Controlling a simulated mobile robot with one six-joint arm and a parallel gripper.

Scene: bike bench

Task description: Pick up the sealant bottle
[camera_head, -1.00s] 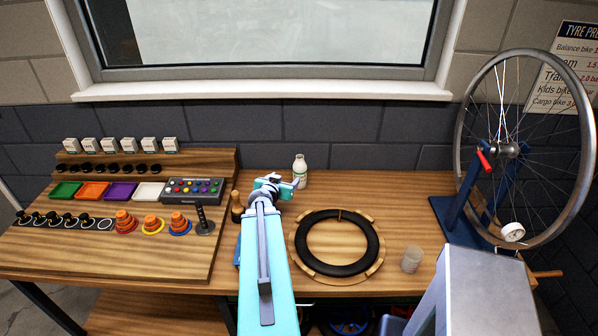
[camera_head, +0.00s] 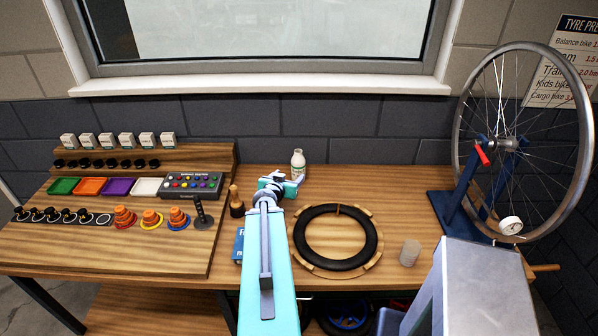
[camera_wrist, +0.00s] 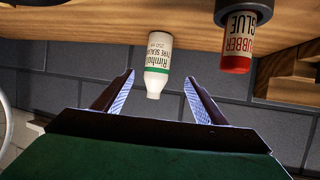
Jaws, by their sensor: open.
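The sealant bottle (camera_head: 298,163) is white with a green band and stands upright at the back of the bench, near the wall. It also shows in the wrist view (camera_wrist: 157,66), where the picture is upside down and the label is partly readable. My gripper (camera_head: 290,180) is just in front of the bottle. In the wrist view my gripper (camera_wrist: 157,92) is open, with one finger on each side of the bottle's neck end. Neither finger appears to touch the bottle. In the head view my gripper hides the bottle's lower part.
A black tyre (camera_head: 371,240) lies right of my arm. A wooden-handled tool (camera_head: 236,203) and a blue box (camera_head: 238,246) are to its left. A wheel stand (camera_head: 455,205) is at right.

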